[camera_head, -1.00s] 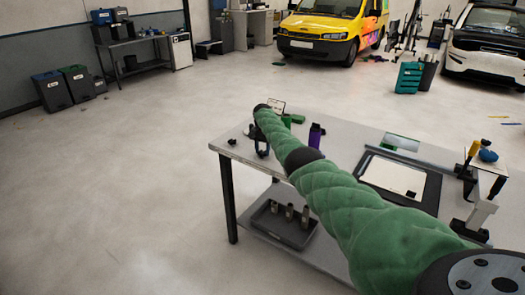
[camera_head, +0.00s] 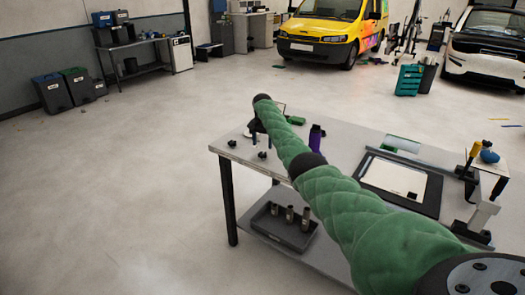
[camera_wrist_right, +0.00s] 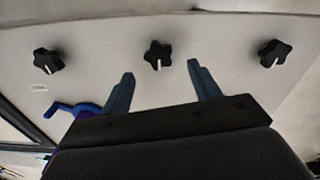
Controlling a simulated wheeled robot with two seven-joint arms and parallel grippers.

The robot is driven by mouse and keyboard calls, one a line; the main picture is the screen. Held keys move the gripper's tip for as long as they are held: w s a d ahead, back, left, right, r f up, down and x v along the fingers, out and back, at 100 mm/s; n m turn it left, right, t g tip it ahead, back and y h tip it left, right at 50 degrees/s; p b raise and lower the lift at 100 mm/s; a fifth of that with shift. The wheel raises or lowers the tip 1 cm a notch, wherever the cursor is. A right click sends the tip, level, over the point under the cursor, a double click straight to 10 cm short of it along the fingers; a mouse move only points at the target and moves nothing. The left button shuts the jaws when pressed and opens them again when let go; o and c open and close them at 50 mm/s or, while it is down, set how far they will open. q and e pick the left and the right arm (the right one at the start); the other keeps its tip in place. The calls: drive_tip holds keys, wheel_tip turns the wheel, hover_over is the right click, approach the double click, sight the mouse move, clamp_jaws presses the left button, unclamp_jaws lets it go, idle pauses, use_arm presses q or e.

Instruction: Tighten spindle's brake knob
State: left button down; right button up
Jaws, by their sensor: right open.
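Three black star-shaped knobs with white pointer marks sit in a row on a pale surface in the right wrist view: a left knob (camera_wrist_right: 48,61), a middle knob (camera_wrist_right: 157,55) and a right knob (camera_wrist_right: 271,53). I cannot tell which is the spindle's brake knob. My right gripper (camera_wrist_right: 160,69) is open and empty, with its fingertips either side of the middle knob's lower edge, apart from it. In the head view my right gripper (camera_head: 261,140) is small above the workbench's far left corner, by dark knobs (camera_head: 262,155). My left gripper is out of view.
The workbench (camera_head: 345,153) also holds a purple bottle (camera_head: 315,137), a black-framed board with a white sheet (camera_head: 395,178) and a stand with a blue part (camera_head: 488,156). A lower tray (camera_head: 270,228) holds several metal cylinders. Floor to the left is clear.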

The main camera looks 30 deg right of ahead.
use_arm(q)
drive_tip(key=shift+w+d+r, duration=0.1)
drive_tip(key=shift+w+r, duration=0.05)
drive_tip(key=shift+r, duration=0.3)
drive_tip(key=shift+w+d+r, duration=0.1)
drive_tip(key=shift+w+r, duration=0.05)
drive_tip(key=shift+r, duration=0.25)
use_arm(e)
drive_tip(key=shift+r, duration=1.3)
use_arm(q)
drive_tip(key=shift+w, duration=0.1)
